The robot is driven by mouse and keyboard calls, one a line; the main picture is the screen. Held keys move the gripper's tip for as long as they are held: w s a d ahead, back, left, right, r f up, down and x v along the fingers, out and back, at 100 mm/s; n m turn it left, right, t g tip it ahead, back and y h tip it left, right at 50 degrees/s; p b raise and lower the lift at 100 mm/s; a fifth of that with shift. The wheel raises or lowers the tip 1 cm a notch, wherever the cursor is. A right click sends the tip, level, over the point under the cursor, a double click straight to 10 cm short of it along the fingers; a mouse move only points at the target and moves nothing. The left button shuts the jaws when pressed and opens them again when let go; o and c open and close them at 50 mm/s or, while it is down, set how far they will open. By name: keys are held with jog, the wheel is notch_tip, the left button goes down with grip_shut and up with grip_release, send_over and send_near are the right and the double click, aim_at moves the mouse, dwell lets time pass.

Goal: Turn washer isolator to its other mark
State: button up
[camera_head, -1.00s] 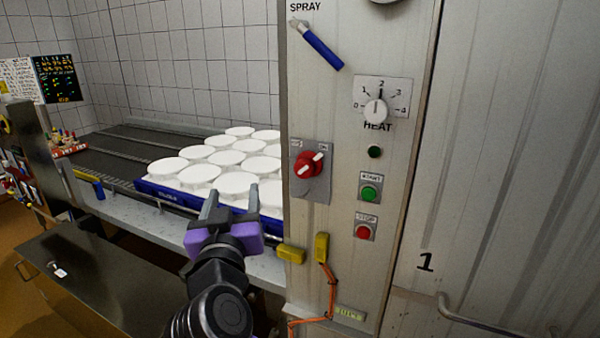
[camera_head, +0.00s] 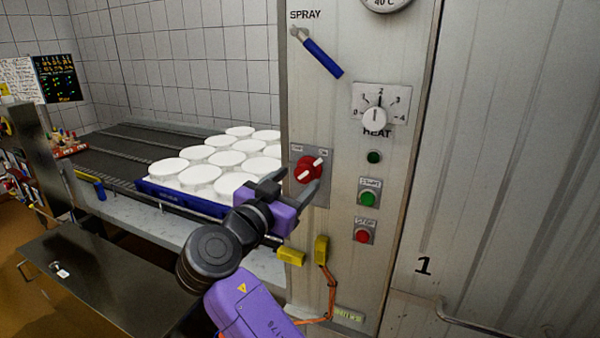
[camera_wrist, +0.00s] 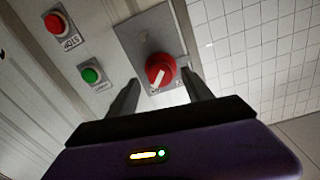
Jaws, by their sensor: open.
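The washer isolator is a red rotary knob (camera_head: 308,169) with a white bar, on a grey plate (camera_head: 322,196) on the steel cabinet. Its white bar slants up to the right in the head view, towards the right one of two small marks. In the wrist view the red knob (camera_wrist: 160,69) shows between and beyond the fingertips. My gripper (camera_head: 299,178) is open, its two grey fingers pointing at the knob, one on each side. It also shows in the wrist view (camera_wrist: 162,88). I cannot tell whether a finger touches the knob.
Right of the isolator are the HEAT dial (camera_head: 375,117), a green start button (camera_head: 368,198) and a red stop button (camera_head: 363,236). A blue spray lever (camera_head: 322,57) is above. A blue tray (camera_head: 180,200) of white moulds lies left. Yellow plugs (camera_head: 321,249) sit below.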

aim_at(306, 172)
jog(key=shift+x, duration=1.25)
grip_shut()
